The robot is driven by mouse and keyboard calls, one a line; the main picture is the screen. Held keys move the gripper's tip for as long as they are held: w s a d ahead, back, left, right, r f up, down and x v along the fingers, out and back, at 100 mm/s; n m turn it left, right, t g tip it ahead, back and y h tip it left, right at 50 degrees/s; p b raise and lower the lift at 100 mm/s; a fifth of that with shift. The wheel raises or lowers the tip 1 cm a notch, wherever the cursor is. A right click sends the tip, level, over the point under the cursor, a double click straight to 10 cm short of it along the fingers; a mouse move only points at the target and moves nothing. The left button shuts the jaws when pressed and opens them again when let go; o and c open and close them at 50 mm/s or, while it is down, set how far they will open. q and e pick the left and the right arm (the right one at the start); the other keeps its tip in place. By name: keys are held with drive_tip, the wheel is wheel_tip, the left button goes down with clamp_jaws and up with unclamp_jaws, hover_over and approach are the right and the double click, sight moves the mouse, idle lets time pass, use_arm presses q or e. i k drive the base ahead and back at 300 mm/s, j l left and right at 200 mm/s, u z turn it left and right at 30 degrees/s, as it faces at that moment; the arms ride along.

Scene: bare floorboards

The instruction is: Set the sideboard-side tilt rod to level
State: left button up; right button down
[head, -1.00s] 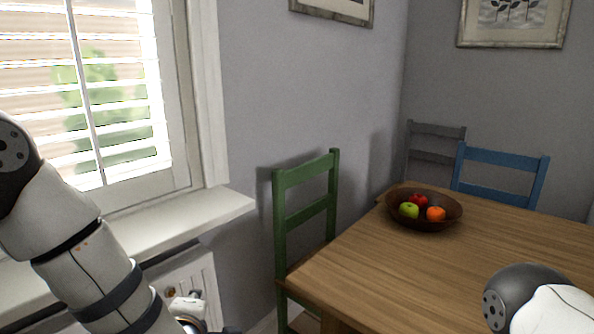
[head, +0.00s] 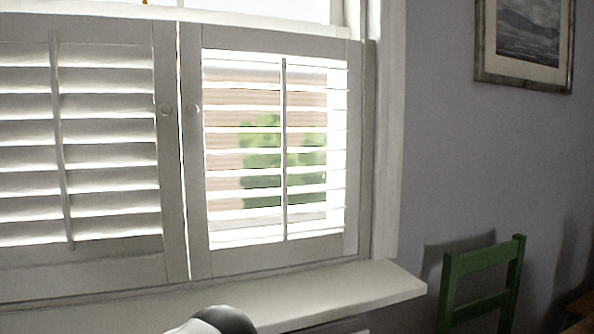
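Two white shutter panels fill the lower window. The left panel (head: 168,215) has its slats tilted nearly closed, and its tilt rod (head: 62,150) hangs down the middle, leaning slightly. The right panel (head: 355,160) has its slats close to level, with the garden showing between them, and its tilt rod (head: 284,150) runs straight down the middle. I cannot tell which panel is on the sideboard side, as no sideboard is in view. Neither gripper is in view; only a rounded part of my own arm shows at the bottom edge.
A white window sill (head: 340,298) juts out below the shutters. A green chair (head: 483,262) stands at the lower right, close to the wall. A framed picture (head: 527,40) hangs at the upper right. The space before the shutters looks clear.

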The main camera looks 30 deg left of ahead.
sight(53, 35)
drive_tip(key=i+j+u, duration=0.25)
drive_tip(key=j, duration=0.2)
drive_tip(key=i+j+u, duration=0.25)
drive_tip(key=j, duration=0.15)
drive_tip(key=u, duration=0.4)
drive_tip(key=j+u, duration=0.1)
drive_tip(key=u, duration=0.65)
drive_tip(key=i+j+u, duration=0.1)
drive_tip(key=u, duration=0.25)
